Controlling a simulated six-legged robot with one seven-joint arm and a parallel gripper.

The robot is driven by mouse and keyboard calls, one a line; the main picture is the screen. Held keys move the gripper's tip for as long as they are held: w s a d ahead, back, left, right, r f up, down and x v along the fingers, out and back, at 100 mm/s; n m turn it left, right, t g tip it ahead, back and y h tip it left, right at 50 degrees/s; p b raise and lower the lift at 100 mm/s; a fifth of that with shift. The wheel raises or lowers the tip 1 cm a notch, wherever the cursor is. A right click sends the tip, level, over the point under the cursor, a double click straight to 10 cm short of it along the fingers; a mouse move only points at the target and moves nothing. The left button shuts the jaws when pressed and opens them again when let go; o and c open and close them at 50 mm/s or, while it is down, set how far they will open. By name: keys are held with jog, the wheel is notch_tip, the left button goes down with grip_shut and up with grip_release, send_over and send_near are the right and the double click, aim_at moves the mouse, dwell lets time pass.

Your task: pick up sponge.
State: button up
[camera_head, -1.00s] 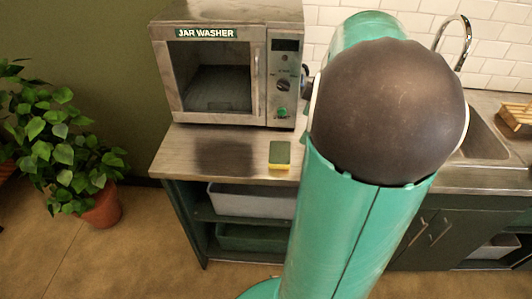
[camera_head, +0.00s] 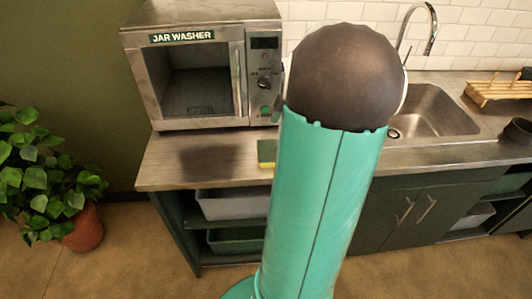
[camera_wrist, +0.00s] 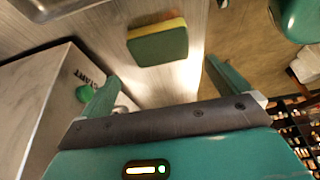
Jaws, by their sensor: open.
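The sponge (camera_head: 267,153), green on top with a yellow layer, lies on the metal counter to the right of the jar washer's front, close beside my arm in the head view. In the wrist view the sponge (camera_wrist: 158,43) lies beyond the fingertips, with its yellow edge on the far side. My gripper (camera_wrist: 165,80) is open and empty, its two green fingers spread apart. The sponge lies ahead of the gap between them, and nothing touches it. The head view does not show my gripper; my arm covers that area.
The jar washer (camera_head: 205,65) stands on the counter (camera_head: 165,172); its side with a green START button is close to the left finger in the wrist view. A sink (camera_head: 430,110) and wooden rack (camera_head: 497,90) are to the right. A potted plant (camera_head: 45,180) stands at left.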

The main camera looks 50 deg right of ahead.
aim_at(269, 150)
jog(key=x, duration=0.2)
jog(key=shift+w+f, duration=0.15)
jog(key=shift+f, duration=0.2)
jog(key=x, duration=0.4)
jog(key=shift+a+f, duration=0.1)
jog(key=shift+f, duration=0.35)
jog(key=shift+w+a+f, duration=0.1)
jog(key=shift+a+f, duration=0.05)
jog(key=shift+f, duration=0.25)
jog(key=c, duration=0.8)
